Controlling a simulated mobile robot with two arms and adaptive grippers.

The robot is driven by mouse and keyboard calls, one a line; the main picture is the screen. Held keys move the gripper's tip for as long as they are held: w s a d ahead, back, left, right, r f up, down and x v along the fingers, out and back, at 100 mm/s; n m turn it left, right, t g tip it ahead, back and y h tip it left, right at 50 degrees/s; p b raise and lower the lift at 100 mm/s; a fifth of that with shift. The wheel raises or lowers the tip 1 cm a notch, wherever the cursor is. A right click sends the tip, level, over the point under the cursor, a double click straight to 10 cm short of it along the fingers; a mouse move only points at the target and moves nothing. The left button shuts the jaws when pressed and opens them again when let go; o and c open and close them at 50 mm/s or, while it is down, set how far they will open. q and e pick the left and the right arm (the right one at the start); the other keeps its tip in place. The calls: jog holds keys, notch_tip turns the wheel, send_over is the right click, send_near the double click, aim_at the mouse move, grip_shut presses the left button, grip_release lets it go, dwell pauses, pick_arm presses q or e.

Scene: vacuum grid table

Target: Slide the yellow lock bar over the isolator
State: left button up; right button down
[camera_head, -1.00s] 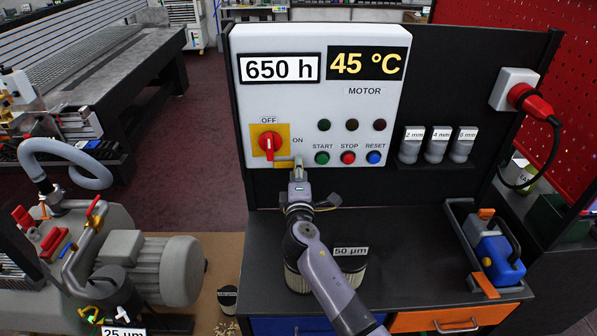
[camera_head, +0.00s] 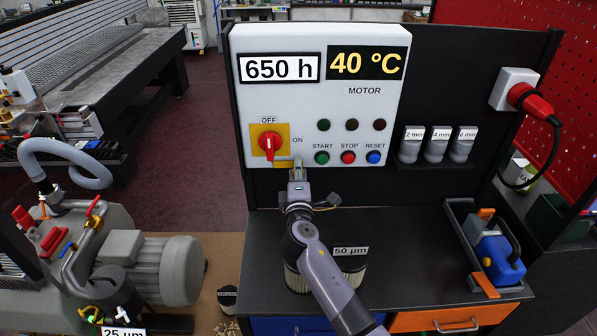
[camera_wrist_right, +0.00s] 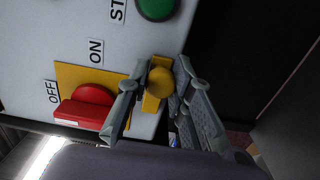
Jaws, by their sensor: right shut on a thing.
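The isolator (camera_head: 268,143) is a red rotary handle on a yellow plate, at the lower left of the white motor panel. Its handle points up toward OFF. It also shows in the right wrist view (camera_wrist_right: 88,107), left of my fingers. The yellow lock bar (camera_head: 284,163) lies just below the isolator's plate, at the panel's lower edge. My right gripper (camera_head: 298,172) is at the bar's right end. In the right wrist view, my right gripper (camera_wrist_right: 156,97) is shut on the bar's round yellow knob (camera_wrist_right: 160,80). My left gripper is in neither view.
The panel (camera_head: 345,110) reads 650 h and 40 °C. START, STOP and RESET buttons (camera_head: 348,158) sit right of the gripper. Below are a dark bench top (camera_head: 410,250) and a filter labelled 50 µm (camera_head: 351,262). A compressor (camera_head: 150,265) stands at left.

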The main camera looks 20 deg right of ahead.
aim_at(282, 165)
jog(key=a, duration=0.1)
jog(key=a+b, duration=0.1)
jog(key=w+a+b, duration=0.1)
jog(key=shift+a+f, duration=0.25)
jog(key=shift+w+a, duration=0.1)
jog(key=shift+a, duration=0.25)
jog(key=shift+r, duration=0.15)
jog(key=c, duration=1.4)
grip_release()
jog(key=shift+d+r, duration=0.1)
jog(key=v, duration=1.2)
